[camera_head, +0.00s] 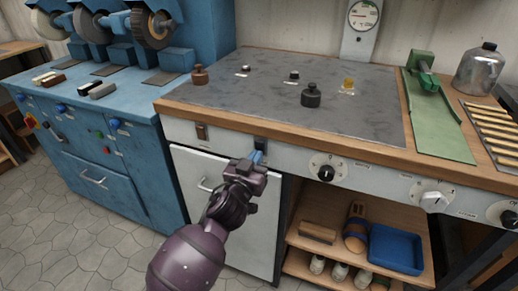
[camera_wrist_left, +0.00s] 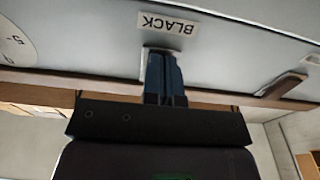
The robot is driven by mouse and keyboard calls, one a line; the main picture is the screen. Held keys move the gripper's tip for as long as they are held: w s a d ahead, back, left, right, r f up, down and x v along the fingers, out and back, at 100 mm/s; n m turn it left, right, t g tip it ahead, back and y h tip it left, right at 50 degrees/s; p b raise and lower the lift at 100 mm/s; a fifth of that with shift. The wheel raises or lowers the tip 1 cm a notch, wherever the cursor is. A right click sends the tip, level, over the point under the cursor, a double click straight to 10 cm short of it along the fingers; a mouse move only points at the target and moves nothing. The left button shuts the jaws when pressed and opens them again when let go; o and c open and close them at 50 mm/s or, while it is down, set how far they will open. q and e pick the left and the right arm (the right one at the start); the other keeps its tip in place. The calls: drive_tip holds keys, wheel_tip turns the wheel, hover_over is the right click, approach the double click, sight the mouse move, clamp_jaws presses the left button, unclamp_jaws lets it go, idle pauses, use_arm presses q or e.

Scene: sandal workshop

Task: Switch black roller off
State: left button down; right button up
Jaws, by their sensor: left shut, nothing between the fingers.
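A dark switch (camera_head: 261,143) sits on the pale front panel of the workbench in the head view. In the left wrist view a label reading BLACK (camera_wrist_left: 167,22) is upside down on the panel, beside a pale switch plate (camera_wrist_left: 145,62). My left gripper (camera_head: 258,157) is shut and empty, with its blue fingertips right at the dark switch. In the left wrist view the shut fingers (camera_wrist_left: 163,72) cover most of that switch, so its position is hidden. I cannot tell whether the fingertips touch it. A squat black knobbed object (camera_head: 311,95) stands on the grey worktop.
A brown switch (camera_head: 202,131) is farther left on the panel; it also shows in the left wrist view (camera_wrist_left: 283,87). A round black dial (camera_head: 326,167) is to the right. A white cabinet door (camera_head: 222,215) is below. A blue grinding machine (camera_head: 100,130) stands left.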

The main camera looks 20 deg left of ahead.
use_arm(q)
drive_tip(key=shift+s, duration=0.1)
drive_tip(key=s+p, duration=0.1)
drive_tip(key=s, duration=0.6)
drive_tip(key=shift+s+a+p, duration=0.15)
drive_tip(key=shift+s+p, duration=0.25)
use_arm(e)
drive_tip(key=r, duration=0.1)
drive_tip(key=w+r, duration=0.1)
drive_tip(key=r, duration=0.1)
drive_tip(key=shift+w+t, duration=0.3)
drive_tip(key=shift+t, duration=0.1)
drive_tip(key=shift+s, duration=0.2)
